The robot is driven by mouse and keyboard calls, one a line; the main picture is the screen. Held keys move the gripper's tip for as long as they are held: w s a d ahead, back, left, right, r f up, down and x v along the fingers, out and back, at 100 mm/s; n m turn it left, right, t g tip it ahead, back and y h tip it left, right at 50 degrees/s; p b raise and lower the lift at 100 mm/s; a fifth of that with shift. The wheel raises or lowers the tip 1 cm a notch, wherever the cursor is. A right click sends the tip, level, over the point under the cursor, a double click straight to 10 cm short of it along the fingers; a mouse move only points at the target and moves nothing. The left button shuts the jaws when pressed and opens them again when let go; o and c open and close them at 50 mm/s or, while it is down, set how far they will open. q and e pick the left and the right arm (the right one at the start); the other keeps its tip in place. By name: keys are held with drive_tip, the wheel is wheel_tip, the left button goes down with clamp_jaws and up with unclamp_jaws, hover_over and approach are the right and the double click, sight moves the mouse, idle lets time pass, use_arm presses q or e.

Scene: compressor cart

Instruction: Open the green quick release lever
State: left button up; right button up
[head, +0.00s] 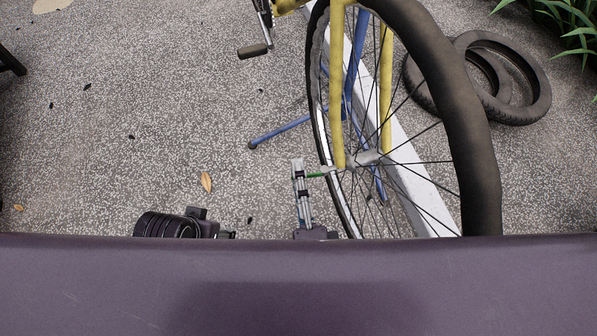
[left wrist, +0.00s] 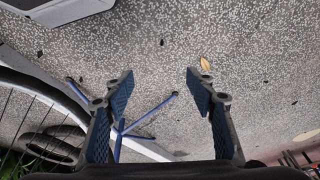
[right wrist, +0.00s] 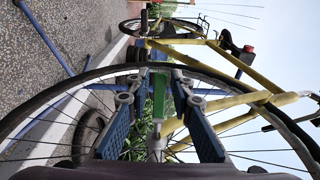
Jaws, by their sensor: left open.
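The green quick release lever (head: 316,175) sits at the hub of the bicycle wheel (head: 487,170), by the lower end of a yellow fork leg (head: 337,100). My right gripper (head: 299,168) is just left of the lever in the head view. In the right wrist view the right gripper (right wrist: 160,80) is open, with the green lever (right wrist: 158,96) upright in the gap between its fingers; I see no clear contact. My left gripper (left wrist: 160,82) is open and empty over the pavement in the left wrist view. In the head view only part of the left arm shows.
A blue stand (head: 280,132) supports the bicycle area beside a white kerb (head: 405,150). Loose tyres (head: 535,100) lie at the upper right near green plants (head: 570,30). Speckled pavement (head: 130,120) on the left is clear except for a few leaves.

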clamp_jaws()
use_arm(q)
drive_tip(key=shift+w+r, duration=0.1)
wheel_tip(320, 180, down, 11)
drive_tip(key=p, duration=0.3)
drive_tip(key=shift+s+g, duration=0.2)
drive_tip(key=shift+g, duration=0.1)
use_arm(e)
drive_tip(key=shift+s+d+n+g+y, duration=0.1)
drive_tip(key=shift+s+n+g+y, duration=0.15)
drive_tip(key=shift+n+y, duration=0.4)
drive_tip(key=shift+s+d+n+g+y, duration=0.1)
drive_tip(key=shift+s+n+g+y, duration=0.2)
drive_tip(key=shift+y, duration=0.6)
drive_tip(key=shift+s+n+g+y, duration=0.1)
drive_tip(key=shift+n+g+y, duration=0.05)
drive_tip(key=shift+n+y, duration=0.5)
use_arm(q)
drive_tip(key=shift+d, duration=0.1)
use_arm(e)
drive_tip(key=shift+o, duration=1.7)
unclamp_jaws()
drive_tip(key=v, duration=1.2)
